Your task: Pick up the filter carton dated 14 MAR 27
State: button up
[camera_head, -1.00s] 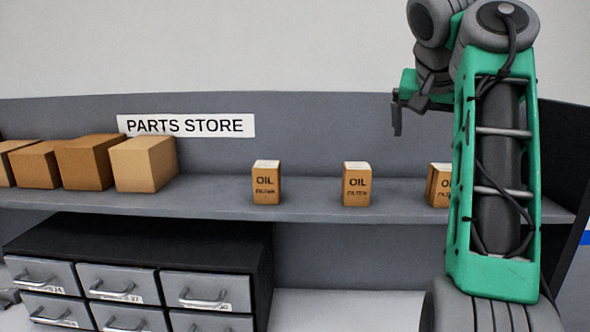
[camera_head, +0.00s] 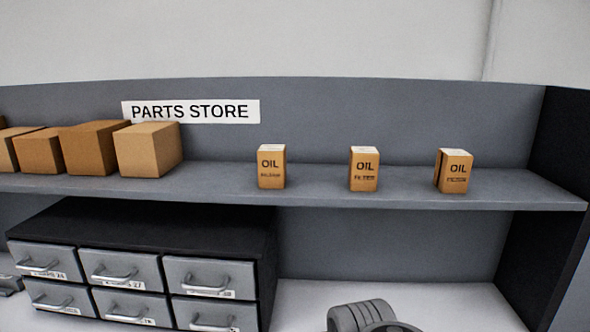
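Three small brown cartons marked OIL FILTER stand upright and apart on the grey shelf (camera_head: 320,190): a left carton (camera_head: 271,168), a middle carton (camera_head: 364,170) and a right carton (camera_head: 455,172). The right carton is turned a little, so its left side shows. Each has a pale patch on its top. No date can be read on any of them, so I cannot tell which is dated 14 MAR 27. My gripper is out of view; only a grey part of my arm shows at the bottom edge.
Several larger plain boxes (camera_head: 148,150) stand at the shelf's left, below a PARTS STORE sign (camera_head: 190,111). A drawer cabinet (camera_head: 120,270) with labelled drawers stands under the shelf. A dark side panel (camera_head: 550,200) closes the right end. Shelf space between the cartons is clear.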

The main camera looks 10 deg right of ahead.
aim_at(452, 167)
jog(key=k, duration=1)
jog(key=z, duration=1.5)
jog(key=i, duration=0.75)
jog(key=u, duration=0.45)
